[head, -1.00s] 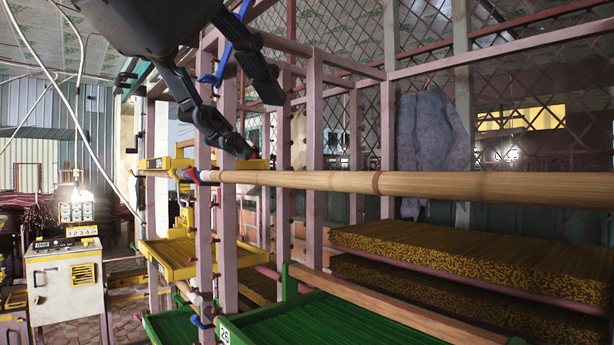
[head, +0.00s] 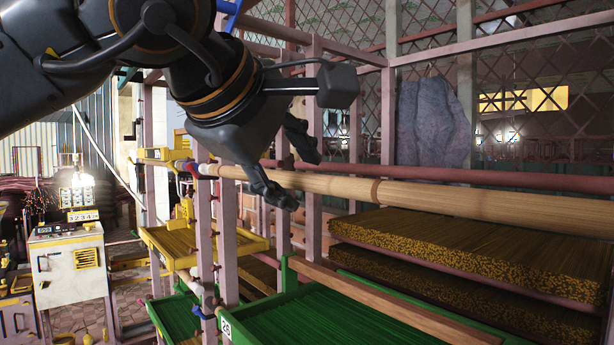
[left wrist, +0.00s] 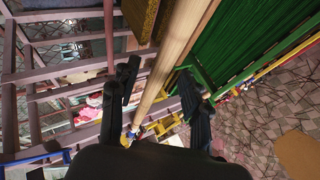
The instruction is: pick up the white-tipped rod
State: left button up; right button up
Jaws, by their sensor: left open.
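The white-tipped rod is a long pale bamboo pole (head: 450,195) running level across the head view, with a whitish end beside blue and red bits at its left. My left gripper (head: 296,178) is open over the pole, its dark fingers angled down with one tip in front of it. In the left wrist view the pole (left wrist: 178,42) runs between the two open fingers (left wrist: 158,71); I cannot tell whether they touch it. My right gripper is not in view.
A pink upright frame (head: 228,225) stands close left of the gripper. A green tray (head: 365,318) and a yellow tray (head: 160,245) lie below. A white control box (head: 68,270) stands far left.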

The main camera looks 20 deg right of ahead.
pick_arm(q)
jog(key=shift+s+a, duration=0.15)
jog(key=c, duration=0.6)
grip_shut()
jog(key=shift+s+a+r+p, duration=0.5)
jog(key=shift+s+a+r, duration=0.65)
jog(key=shift+a+r, duration=2.55)
jog(key=shift+s+a+r+p, duration=0.45)
jog(key=shift+s+a+r, duration=0.65)
jog(key=shift+a+r, duration=2.55)
jog(key=s+a+p, duration=0.1)
jog(key=s+a, duration=0.2)
jog(key=a, duration=0.4)
jog(key=s+a+r+p, duration=0.1)
jog(key=s+a, duration=0.2)
jog(key=a, duration=0.5)
jog(key=shift+a+r, duration=0.15)
jog(key=shift+a, duration=0.05)
